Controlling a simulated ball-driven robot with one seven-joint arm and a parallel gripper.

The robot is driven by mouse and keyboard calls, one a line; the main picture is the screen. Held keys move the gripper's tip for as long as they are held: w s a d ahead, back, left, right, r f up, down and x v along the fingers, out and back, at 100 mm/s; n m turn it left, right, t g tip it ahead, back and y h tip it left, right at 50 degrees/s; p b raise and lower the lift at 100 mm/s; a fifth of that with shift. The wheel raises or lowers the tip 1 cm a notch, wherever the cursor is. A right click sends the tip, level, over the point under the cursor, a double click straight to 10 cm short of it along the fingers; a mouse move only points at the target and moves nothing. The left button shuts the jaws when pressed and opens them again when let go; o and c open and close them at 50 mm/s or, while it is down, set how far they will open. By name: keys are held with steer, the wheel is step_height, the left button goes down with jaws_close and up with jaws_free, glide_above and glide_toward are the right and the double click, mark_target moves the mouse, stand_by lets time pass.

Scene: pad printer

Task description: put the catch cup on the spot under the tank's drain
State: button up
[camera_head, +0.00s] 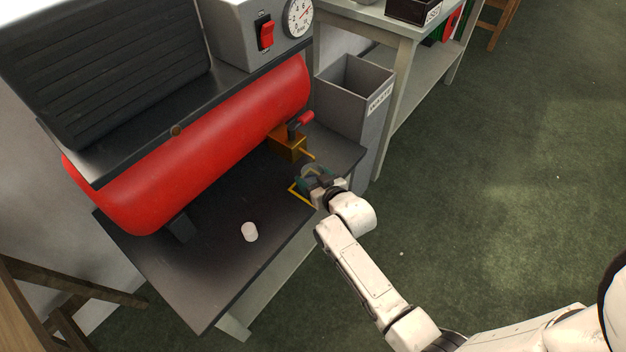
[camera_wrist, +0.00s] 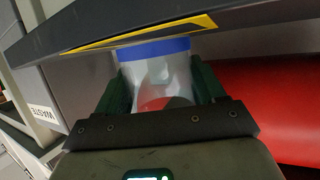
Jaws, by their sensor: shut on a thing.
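The catch cup (camera_wrist: 162,75) is a clear cup with a blue band, between the green fingers of my gripper (camera_wrist: 160,85) in the wrist view. My gripper (camera_head: 311,172) is shut on it; in the head view it largely hides the cup. A yellow-outlined spot (camera_head: 294,192) shows on the dark lower shelf, partly hidden by my gripper. The cup is at this spot; I cannot tell if it touches the shelf. The red tank (camera_head: 200,135) lies above the shelf. Its brass drain valve (camera_head: 287,144), with a red handle (camera_head: 306,118), is just behind my gripper.
A small white cylinder (camera_head: 250,231) stands on the dark shelf (camera_head: 205,275) to the left. A grey waste bin (camera_head: 345,95) stands close behind my gripper. A grey box with a red switch (camera_head: 267,34) and a gauge (camera_head: 299,16) is above. Open green floor is at right.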

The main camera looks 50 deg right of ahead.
steer(key=shift+f, duration=0.2)
steer(key=o, duration=1.1)
steer(key=shift+r, duration=0.25)
steer(key=s+a+r+n+g+y+p, duration=0.1)
steer(key=s+a+g, duration=0.5)
steer(key=s, duration=0.7)
steer(key=s+a+r+n+g+y+p, duration=0.2)
steer(key=s+a+r+g, duration=0.3)
steer(key=s+a, duration=0.4)
steer(key=s+g+y, duration=0.1)
steer(key=s, duration=0.3)
steer(key=shift+s+r+n+y, duration=0.3)
steer(key=shift+r, duration=0.05)
